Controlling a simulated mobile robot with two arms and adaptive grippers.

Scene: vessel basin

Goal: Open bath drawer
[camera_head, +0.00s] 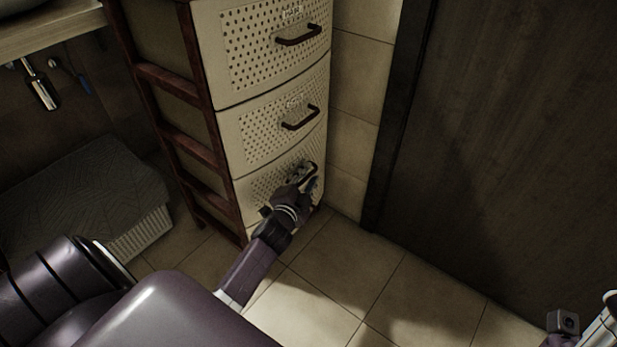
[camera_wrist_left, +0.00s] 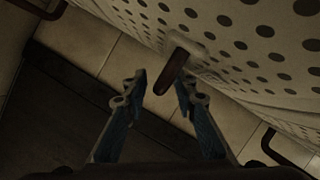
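A cream drawer unit with a dark red wooden frame stands in the middle of the head view. Its top drawer (camera_head: 240,60), middle drawer (camera_head: 255,140) and bottom drawer (camera_head: 248,190) look shut. Each has a perforated front; I cannot read the small labels clearly. My left gripper (camera_head: 304,182) is at the bottom drawer's handle (camera_head: 312,168), partly covering that drawer front. In the left wrist view the gripper (camera_wrist_left: 160,88) is open, its two fingers on either side of the brown handle (camera_wrist_left: 173,70), with gaps visible.
A dark door or panel (camera_head: 500,140) stands to the right. A lidded basket (camera_head: 150,232) sits on the floor at left, below a counter (camera_head: 55,32) with a metal fitting (camera_head: 40,88). The tiled floor (camera_head: 400,295) before the drawers is clear.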

